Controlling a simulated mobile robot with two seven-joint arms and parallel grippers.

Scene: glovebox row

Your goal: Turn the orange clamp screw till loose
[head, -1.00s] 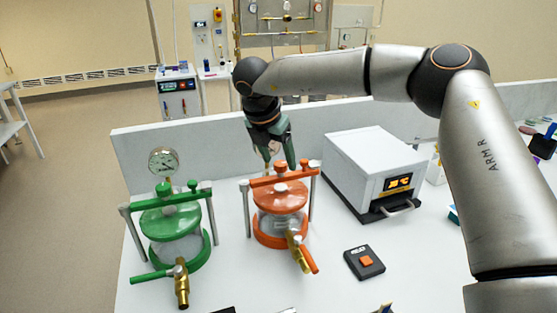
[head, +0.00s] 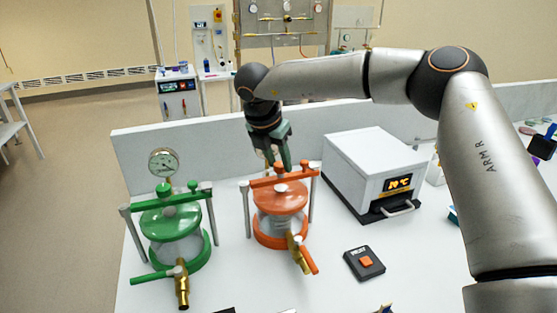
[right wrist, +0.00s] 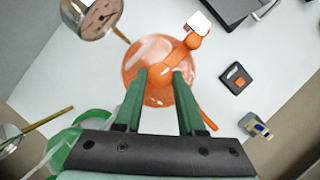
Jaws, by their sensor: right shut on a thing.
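The orange vessel (head: 280,198) stands on the bench, with an orange clamp bar (head: 262,182) across its lid between two grey posts. The orange clamp screw (head: 281,168) stands up at the middle of the bar. My right gripper (head: 278,161) comes down from behind and above, its green fingers shut on the screw top. The grip itself is partly hidden. My left gripper is not in view.
A green vessel (head: 170,222) with a gauge (head: 163,163) stands to the left. A white heater box (head: 372,165) is to the right, and a black switch box with an orange button (head: 364,262) is in front. A low grey wall (head: 200,140) runs behind.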

